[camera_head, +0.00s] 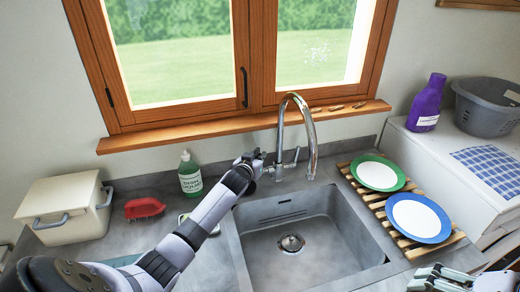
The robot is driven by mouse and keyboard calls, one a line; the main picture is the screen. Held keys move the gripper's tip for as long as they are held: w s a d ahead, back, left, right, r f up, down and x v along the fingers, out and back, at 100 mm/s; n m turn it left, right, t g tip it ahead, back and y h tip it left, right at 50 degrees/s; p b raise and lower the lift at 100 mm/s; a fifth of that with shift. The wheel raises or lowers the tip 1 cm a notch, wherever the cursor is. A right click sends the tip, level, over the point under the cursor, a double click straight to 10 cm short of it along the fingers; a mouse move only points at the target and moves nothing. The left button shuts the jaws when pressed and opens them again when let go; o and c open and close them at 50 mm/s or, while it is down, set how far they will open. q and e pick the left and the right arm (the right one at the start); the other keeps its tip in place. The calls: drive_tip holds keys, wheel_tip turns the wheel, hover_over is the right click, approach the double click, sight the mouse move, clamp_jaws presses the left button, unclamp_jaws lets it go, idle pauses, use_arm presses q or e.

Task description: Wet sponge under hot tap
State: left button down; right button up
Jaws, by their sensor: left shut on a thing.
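The chrome tap (311,140) arches over the grey sink (262,215), with no water stream visible below its spout. My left gripper (259,161) is at the tap's left side, shut on what looks like its left handle, which the fingers mostly hide. The tap's right handle (295,157) is free. A small pale and greenish item (184,217), possibly the sponge, lies on the counter left of the sink, partly hidden by my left arm. My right gripper (440,279) is at the lower right, partly cut off; its fingers cannot be made out clearly.
A wooden rack (400,238) with green-rimmed (377,175) and blue-rimmed (419,219) plates lies right. The sink basin is empty.

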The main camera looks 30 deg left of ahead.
use_arm(q)
drive_tip(key=shift+w, duration=0.1)
use_arm(e)
drive_tip(key=shift+r, duration=0.5)
use_arm(q)
drive_tip(key=c, duration=1.7)
unclamp_jaws()
drive_tip(key=shift+a, duration=0.1)
drive_tip(key=shift+o, duration=0.2)
drive_tip(key=v, duration=1.2)
drive_tip(key=shift+r, duration=0.2)
